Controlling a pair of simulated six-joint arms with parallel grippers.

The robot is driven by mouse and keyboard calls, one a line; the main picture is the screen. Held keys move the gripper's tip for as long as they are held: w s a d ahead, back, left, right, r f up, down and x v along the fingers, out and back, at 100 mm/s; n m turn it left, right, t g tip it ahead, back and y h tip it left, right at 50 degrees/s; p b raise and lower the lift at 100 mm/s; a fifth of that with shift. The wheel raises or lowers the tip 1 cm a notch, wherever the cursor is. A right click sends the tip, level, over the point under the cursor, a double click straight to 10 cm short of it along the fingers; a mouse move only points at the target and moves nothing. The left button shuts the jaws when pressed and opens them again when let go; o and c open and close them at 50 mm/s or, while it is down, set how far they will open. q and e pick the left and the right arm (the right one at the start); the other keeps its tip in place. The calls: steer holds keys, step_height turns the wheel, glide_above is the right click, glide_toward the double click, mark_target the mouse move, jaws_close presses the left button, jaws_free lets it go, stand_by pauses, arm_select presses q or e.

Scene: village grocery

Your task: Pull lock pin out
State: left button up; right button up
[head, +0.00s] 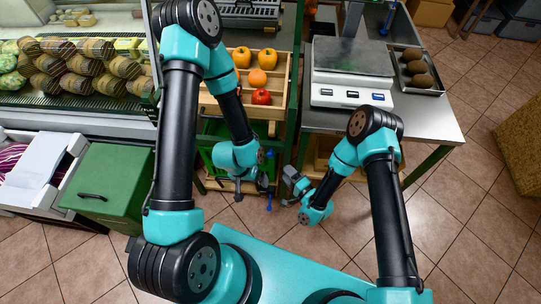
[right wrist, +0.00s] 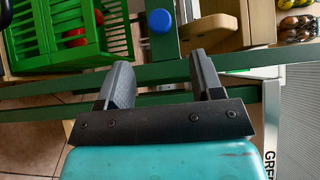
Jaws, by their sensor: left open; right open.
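A round blue knob (right wrist: 160,20), which looks like the head of the lock pin, sits on a green post in the right wrist view. My right gripper (right wrist: 163,76) is open and empty, its two fingers on either side of a line toward the knob but short of it. In the head view the right gripper (head: 291,187) is low beside the green frame of the produce stand. My left gripper (head: 254,190) is open, hanging in front of the stand. Small blue parts show near it, but I cannot tell which is the pin.
The wooden crate (head: 279,112) holds orange and red vegetables. A metal table (head: 430,122) with a scale (head: 350,72) stands at right. A green box (head: 112,183) is at left. In the right wrist view, a green rail (right wrist: 70,106) passes behind my fingers. Tiled floor is open at right.

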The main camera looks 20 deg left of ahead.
mark_target(272, 157)
steer(key=x, duration=1.1)
steer(key=shift+a, duration=0.15)
jaws_close()
